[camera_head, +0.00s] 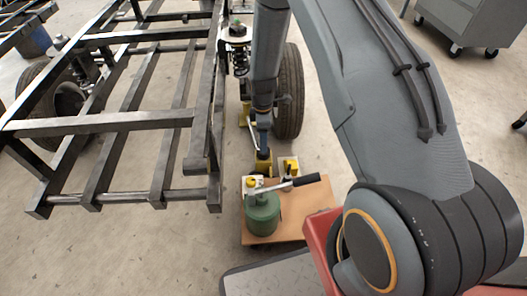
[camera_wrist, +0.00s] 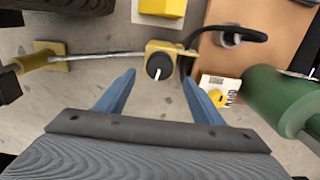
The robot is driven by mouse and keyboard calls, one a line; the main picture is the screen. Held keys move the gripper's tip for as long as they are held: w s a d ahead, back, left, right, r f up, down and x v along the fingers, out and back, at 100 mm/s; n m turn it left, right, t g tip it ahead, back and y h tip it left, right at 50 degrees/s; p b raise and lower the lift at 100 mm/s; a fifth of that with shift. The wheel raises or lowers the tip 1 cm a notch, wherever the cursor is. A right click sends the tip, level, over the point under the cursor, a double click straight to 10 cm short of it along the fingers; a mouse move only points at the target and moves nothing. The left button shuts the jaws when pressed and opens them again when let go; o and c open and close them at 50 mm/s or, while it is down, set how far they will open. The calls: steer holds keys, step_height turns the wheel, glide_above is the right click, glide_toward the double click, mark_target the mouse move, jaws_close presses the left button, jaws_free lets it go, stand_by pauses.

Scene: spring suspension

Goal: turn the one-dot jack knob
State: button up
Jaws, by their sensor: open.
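In the wrist view a round black knob (camera_wrist: 159,66) with a white pointer line sits on a yellow block (camera_wrist: 164,47). No dot mark is legible on it, so I cannot tell whether it is the one-dot knob. My gripper (camera_wrist: 159,77) is open, with its two blue fingers apart and the knob between or just beyond their tips. Nothing is held. In the head view my gripper (camera_head: 263,135) points down above a yellow part (camera_head: 263,160) beside the wheel; the knob is hidden there.
A green cylinder with a black handle (camera_head: 262,214) stands on a brown board (camera_head: 315,200); the cylinder also shows in the wrist view (camera_wrist: 268,98). A metal rod (camera_wrist: 100,56) runs left from the yellow block. A tyre (camera_head: 289,95) and black frame (camera_head: 100,127) stand close by.

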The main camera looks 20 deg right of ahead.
mark_target(262, 156)
steer(key=shift+f, duration=0.4)
step_height(262, 156, down, 7)
steer(key=b, duration=0.2)
steer(key=shift+b, duration=0.4)
steer(key=c, duration=1)
steer(key=shift+d, duration=0.25)
steer(key=shift+c, duration=0.2)
steer(key=shift+a, duration=0.2)
steer(key=shift+a, duration=0.2)
